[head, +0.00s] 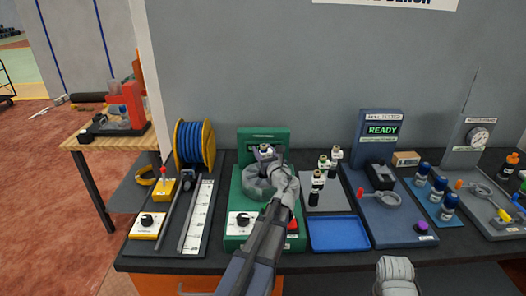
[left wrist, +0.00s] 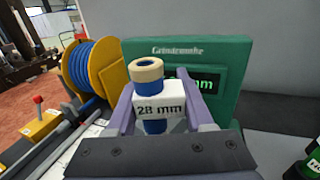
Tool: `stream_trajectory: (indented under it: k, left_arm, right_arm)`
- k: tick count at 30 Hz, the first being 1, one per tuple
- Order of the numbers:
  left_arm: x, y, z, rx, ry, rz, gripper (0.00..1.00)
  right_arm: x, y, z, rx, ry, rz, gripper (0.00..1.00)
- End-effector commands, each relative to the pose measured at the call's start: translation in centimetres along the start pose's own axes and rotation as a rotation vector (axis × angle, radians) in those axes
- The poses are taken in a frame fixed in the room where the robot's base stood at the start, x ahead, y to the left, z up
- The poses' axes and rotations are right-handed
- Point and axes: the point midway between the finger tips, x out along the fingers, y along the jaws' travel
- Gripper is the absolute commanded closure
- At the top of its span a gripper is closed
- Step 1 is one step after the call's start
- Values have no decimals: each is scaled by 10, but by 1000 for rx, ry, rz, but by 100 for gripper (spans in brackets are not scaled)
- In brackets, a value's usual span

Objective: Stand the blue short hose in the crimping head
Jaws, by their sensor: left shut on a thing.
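The blue short hose (left wrist: 155,126) is in my left gripper, with a white label reading 28 mm and a tan ring at its top. My left gripper (head: 265,155) is shut on it, and its purple fingers show on both sides of the label in the left wrist view (left wrist: 155,112). The hose stands about upright. The crimping head (head: 257,188) is the grey round part on the green machine (head: 246,140), partly covered by my gripper and arm. The hose's lower end is hidden, so I cannot tell whether it is inside the head. My right gripper's fingers do not show.
A blue hose reel (head: 194,145) and a cutting board with a scale (head: 197,215) are at the left. Black bottle-like fittings (head: 317,187) and an empty blue tray (head: 338,233) are right of the machine. A blue-grey READY station (head: 381,130) stands further right.

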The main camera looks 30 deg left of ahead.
Motion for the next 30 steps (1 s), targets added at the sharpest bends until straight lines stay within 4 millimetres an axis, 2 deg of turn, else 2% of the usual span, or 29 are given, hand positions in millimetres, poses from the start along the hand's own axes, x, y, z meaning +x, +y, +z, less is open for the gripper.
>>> stream_trajectory:
  k: [8, 9, 12, 20, 30]
  left_arm:
    - [0, 0, -6, 1, -1, 0, 100]
    - [0, 0, -5, 1, -1, 0, 46]
    - [0, 0, -5, 1, 0, 0, 35]
    - [-1, 0, -5, 0, 0, 0, 35]
    - [-26, 0, -5, 0, 0, -1, 35]
  right_arm:
    - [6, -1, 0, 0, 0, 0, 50]
    - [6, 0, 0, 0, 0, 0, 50]
    - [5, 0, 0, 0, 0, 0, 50]
    - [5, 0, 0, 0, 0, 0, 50]
    - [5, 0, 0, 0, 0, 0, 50]
